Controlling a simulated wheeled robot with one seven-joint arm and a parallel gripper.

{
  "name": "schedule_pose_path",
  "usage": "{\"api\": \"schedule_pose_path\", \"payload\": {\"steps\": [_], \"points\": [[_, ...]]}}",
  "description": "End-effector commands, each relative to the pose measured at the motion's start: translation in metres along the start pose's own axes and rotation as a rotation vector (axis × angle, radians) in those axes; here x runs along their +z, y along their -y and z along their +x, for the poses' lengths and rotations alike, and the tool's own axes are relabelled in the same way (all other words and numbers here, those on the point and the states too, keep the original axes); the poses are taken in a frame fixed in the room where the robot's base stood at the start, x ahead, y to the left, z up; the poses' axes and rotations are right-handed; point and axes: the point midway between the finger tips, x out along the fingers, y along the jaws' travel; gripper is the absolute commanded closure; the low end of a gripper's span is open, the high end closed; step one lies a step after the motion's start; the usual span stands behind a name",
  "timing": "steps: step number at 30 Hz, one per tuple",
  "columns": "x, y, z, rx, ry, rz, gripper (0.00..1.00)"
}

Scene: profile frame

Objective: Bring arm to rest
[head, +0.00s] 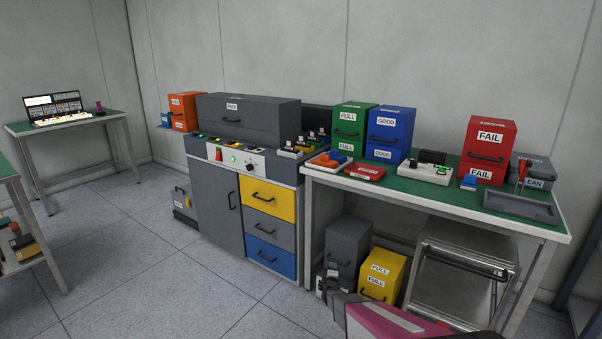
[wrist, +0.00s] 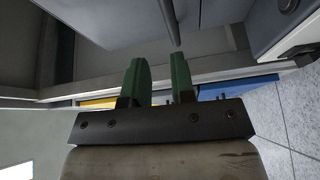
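My gripper (wrist: 159,68) shows in the wrist view as two green fingers standing apart with a clear gap and nothing held between them. A dark bar sits behind the fingers. In the head view my magenta arm (head: 385,320) enters at the bottom, right of centre. Its far end lies low in front of the green-topped bench (head: 423,200), near a grey bin and a yellow bin. The fingers cannot be made out clearly in the head view.
A dark grey bin (head: 347,250), a yellow FULL bin (head: 381,273) and a metal cabinet (head: 455,283) stand under the bench. A grey drawer cabinet (head: 222,200) stands left of it. Open tiled floor (head: 150,270) lies at the left.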

Motion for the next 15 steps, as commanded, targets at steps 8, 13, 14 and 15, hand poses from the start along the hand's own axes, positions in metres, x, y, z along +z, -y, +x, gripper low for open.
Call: {"api": "schedule_pose_path", "payload": {"steps": [8,13,14,15], "points": [[-0.012,-0.073,-0.036,-0.371,-0.026,0.342,0.77],[-0.012,-0.113,-0.078,-0.63,0.059,0.548,0.77],[-0.011,-0.12,-0.088,-0.675,0.084,0.583,0.77],[-0.01,-0.13,-0.1,-0.732,0.12,0.627,0.77]]}}
